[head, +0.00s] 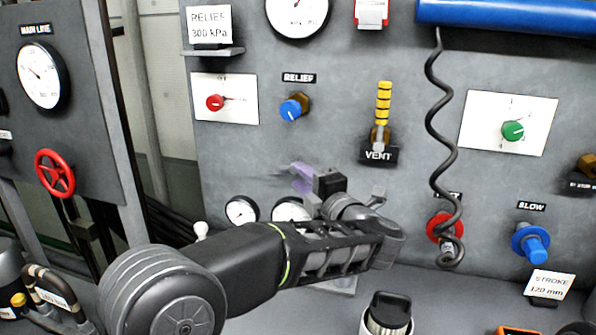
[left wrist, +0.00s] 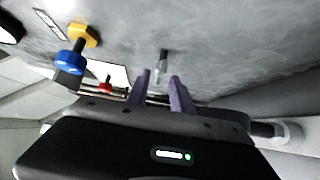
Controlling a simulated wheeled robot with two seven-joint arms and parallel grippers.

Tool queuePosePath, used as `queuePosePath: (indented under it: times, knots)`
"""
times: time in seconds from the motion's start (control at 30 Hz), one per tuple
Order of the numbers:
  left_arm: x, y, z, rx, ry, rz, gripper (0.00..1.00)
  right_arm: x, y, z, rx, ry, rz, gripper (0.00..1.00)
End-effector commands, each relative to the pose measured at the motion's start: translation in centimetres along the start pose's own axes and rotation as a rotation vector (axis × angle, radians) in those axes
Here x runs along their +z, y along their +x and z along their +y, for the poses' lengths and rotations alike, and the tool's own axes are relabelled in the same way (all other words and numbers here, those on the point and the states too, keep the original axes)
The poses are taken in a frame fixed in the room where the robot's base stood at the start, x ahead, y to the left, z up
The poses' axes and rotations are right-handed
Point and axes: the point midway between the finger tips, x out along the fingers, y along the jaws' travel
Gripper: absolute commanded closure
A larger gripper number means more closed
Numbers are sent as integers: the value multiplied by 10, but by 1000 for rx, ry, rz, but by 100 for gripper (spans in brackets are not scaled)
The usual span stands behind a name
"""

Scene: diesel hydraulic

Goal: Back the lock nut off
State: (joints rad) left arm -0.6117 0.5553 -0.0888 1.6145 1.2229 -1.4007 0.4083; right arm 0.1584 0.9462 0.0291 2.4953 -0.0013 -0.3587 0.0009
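The blue relief knob (head: 291,109) sits on the grey panel under the RELIEF label, with a brass-coloured hex nut (head: 303,101) behind it, which I take for the lock nut. In the left wrist view the blue knob (left wrist: 70,60) and the yellow nut (left wrist: 83,36) are at the upper left, apart from my fingers. My left gripper (head: 302,176) is below the relief knob in the head view, its purple fingers partly hidden by my own arm. In the left wrist view my left gripper (left wrist: 160,92) has its two fingers apart with nothing held between them. My right gripper is not in view.
A small grey fitting (left wrist: 163,62) on the panel shows beyond the finger gap. The red knob (head: 215,102) on a white plate is left of the relief knob. The yellow-handled VENT lever (head: 382,105) and a coiled black cable (head: 440,130) are to the right.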

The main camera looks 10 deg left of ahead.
Motion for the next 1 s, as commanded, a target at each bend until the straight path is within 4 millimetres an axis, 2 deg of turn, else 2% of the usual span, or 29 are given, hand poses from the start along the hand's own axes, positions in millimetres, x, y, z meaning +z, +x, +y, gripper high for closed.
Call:
queuePosePath:
  times: [0.17, 0.47, 0.8, 1.0]
  knots:
    - [0, 18, 0, 0, 1, 1, 72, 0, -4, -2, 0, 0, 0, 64]
    - [0, 20, 0, 1, 1, 0, 72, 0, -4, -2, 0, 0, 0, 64]
    - [0, 20, 0, 1, 1, 0, 99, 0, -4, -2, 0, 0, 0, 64]
    - [0, 20, 0, 0, 1, 1, 100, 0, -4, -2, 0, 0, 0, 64]
